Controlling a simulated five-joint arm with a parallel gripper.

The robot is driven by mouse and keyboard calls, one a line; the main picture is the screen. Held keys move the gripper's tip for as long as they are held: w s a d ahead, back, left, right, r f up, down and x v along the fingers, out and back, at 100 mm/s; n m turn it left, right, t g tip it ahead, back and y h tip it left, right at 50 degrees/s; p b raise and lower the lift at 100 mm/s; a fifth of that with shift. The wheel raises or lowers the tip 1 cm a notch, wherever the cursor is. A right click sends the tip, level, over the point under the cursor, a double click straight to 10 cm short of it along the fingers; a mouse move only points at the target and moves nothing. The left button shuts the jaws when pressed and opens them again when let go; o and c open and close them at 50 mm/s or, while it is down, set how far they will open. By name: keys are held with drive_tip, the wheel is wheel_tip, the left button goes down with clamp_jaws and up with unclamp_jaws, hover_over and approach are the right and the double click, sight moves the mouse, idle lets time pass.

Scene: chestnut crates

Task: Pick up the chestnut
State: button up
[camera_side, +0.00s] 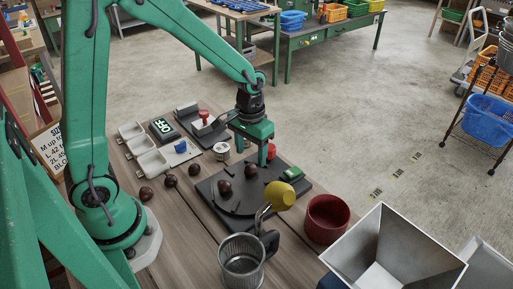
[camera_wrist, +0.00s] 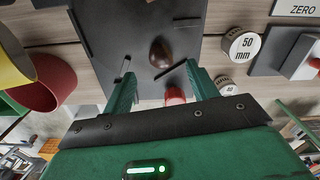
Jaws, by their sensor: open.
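A dark brown chestnut (camera_side: 251,171) lies on a dark plate (camera_side: 238,207), just below my gripper (camera_side: 251,157) in the side view. In the wrist view one chestnut (camera_wrist: 160,53) shows between and slightly beyond the green fingertips of my gripper (camera_wrist: 159,68). The fingers are spread apart with nothing between them. More chestnuts (camera_side: 170,181) lie on the wooden table left of the plate.
A yellow cup (camera_side: 279,196), a metal mug (camera_side: 241,260) and a dark red bowl (camera_side: 327,217) stand near the plate's front and right. A white "50 mm" cylinder (camera_wrist: 242,43) and a red cylinder (camera_wrist: 175,96) are close by. A metal hopper (camera_side: 385,232) is at front right.

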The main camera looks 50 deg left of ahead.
sight(251, 165)
drive_tip(key=shift+f, duration=2.45)
drive_tip(key=shift+c, duration=0.4)
drive_tip(key=c, duration=1)
